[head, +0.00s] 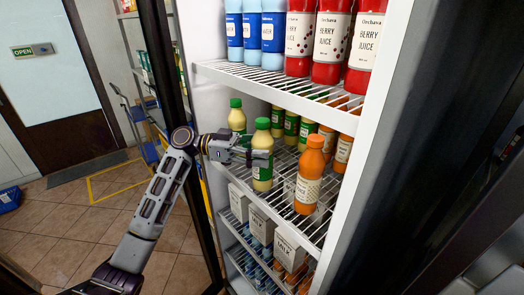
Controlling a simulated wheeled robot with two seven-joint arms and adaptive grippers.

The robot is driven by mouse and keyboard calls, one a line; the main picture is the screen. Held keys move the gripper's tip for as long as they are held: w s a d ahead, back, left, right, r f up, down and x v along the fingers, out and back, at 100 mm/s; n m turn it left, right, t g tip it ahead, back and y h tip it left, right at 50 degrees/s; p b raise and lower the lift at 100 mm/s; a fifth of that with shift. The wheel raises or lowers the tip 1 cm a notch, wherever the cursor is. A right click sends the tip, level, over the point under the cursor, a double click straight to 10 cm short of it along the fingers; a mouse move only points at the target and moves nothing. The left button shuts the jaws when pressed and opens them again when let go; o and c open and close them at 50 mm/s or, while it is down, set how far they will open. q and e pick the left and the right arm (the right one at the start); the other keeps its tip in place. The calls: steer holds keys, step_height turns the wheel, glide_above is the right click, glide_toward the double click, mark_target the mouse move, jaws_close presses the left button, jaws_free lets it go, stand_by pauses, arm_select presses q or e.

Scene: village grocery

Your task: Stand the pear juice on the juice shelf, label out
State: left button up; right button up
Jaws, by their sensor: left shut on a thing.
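The pear juice (263,174) is a pale yellow bottle with a green cap. It is upright over the front of the middle fridge shelf (285,212). My right gripper is not in view.
Several green bottles (290,128) and orange bottles (343,150) stand deeper on the shelf. Red berry juice (331,42) and blue-labelled bottles (273,35) fill the shelf above. White cartons (261,224) stand below. The dark door edge (160,60) is left of the opening.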

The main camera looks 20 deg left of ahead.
arm_select(q)
steer(key=o, duration=1.4)
steer(key=shift+o, duration=0.2)
steer(key=shift+r+p, duration=0.15)
steer(key=shift+p, duration=0.15)
steer(key=a+b, duration=0.2)
steer(key=a, duration=0.5)
steer(key=shift+s+a+b, duration=0.25)
steer(key=shift+s+b, duration=0.05)
steer(key=shift+s, duration=0.1)
